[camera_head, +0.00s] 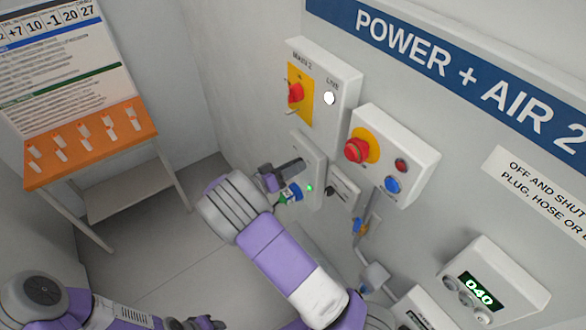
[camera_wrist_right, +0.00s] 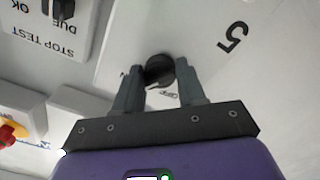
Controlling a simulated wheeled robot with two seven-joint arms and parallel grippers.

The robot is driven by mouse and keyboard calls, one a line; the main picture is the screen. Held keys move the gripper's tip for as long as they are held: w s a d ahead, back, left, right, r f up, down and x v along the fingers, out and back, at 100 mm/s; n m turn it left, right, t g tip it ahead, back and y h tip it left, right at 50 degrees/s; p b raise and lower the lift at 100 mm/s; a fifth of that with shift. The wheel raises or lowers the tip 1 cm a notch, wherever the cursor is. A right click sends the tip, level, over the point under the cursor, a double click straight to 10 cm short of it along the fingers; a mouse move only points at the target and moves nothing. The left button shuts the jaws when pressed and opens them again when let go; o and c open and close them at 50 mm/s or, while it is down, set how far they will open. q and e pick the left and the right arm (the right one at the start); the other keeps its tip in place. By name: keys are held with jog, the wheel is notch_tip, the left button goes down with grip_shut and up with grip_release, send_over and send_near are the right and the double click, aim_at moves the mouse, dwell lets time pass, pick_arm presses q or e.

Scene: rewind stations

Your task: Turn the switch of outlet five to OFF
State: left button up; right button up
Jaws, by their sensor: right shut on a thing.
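The outlet five panel (camera_wrist_right: 215,75) is a pale plate with an upside-down "5" in the right wrist view. It carries a black round switch knob (camera_wrist_right: 158,68). A small label that seems to read OFF is beside the knob, partly hidden. My right gripper (camera_wrist_right: 158,88) has its fingers on both sides of the knob, shut on it. Where the knob points is not clear. In the head view my right gripper (camera_head: 285,173) is at the outlet panel (camera_head: 313,170), which shows a lit green lamp and a blue plug (camera_head: 290,194). My left gripper (camera_head: 208,323) is barely in view at the bottom edge.
Above is a box with a red-yellow isolator (camera_head: 296,93). Beside it is a box with a red emergency button (camera_head: 357,150). A display box (camera_head: 490,285) reads 040. An orange table (camera_head: 90,145) with tags stands at left. The floor between is clear.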

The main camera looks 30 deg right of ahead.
jog(key=shift+n+p, duration=1.2)
jog(key=shift+n, duration=6.5)
jog(key=o, duration=1)
jog(key=shift+a, duration=0.1)
jog(key=a+b, duration=0.1)
jog(key=a, duration=0.6)
jog(key=shift+s+a, duration=0.25)
jog(key=shift+s, duration=0.05)
